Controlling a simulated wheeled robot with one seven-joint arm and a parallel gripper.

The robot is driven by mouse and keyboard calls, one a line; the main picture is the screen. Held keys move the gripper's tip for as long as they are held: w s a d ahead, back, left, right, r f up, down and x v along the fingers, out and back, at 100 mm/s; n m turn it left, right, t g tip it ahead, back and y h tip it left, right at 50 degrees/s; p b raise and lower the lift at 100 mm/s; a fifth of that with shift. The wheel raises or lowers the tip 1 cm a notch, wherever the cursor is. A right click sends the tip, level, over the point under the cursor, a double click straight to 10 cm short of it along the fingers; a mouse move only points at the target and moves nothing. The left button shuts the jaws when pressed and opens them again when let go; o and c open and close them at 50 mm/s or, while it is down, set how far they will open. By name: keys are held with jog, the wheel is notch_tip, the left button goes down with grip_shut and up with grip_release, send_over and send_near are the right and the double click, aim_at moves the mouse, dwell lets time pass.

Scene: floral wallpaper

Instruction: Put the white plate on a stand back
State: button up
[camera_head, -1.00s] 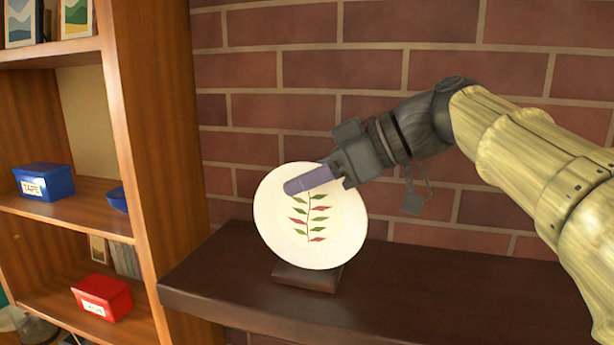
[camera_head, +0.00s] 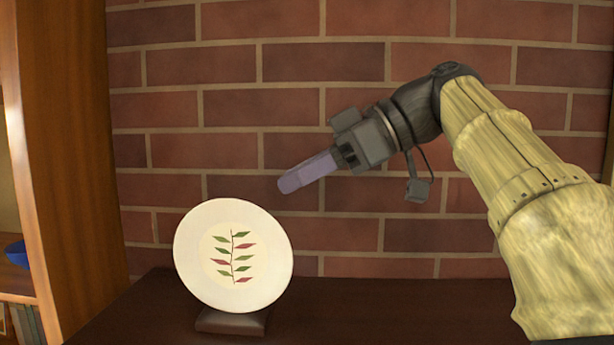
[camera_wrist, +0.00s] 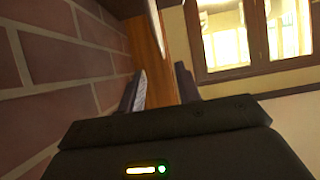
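The white plate (camera_head: 199,263) with a leaf pattern stands upright, leaning slightly, on a dark stand (camera_head: 232,321) on the dark brown shelf (camera_head: 380,305). My gripper (camera_head: 284,186) is above and to the right of the plate, apart from it, in front of the brick wall. In the wrist view, my two fingers (camera_wrist: 158,92) are spread with a gap between them and nothing held. The plate does not show clearly in the wrist view.
A wooden bookcase (camera_head: 65,150) stands at the left, with part of a blue bowl (camera_head: 18,253) on it. The brick wall (camera_head: 300,60) is close behind the shelf. The shelf is clear to the right of the plate. The wrist view shows a window (camera_wrist: 250,40).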

jog(key=shift+d+r, duration=0.2)
jog(key=shift+d, duration=0.2)
dwell(0.3)
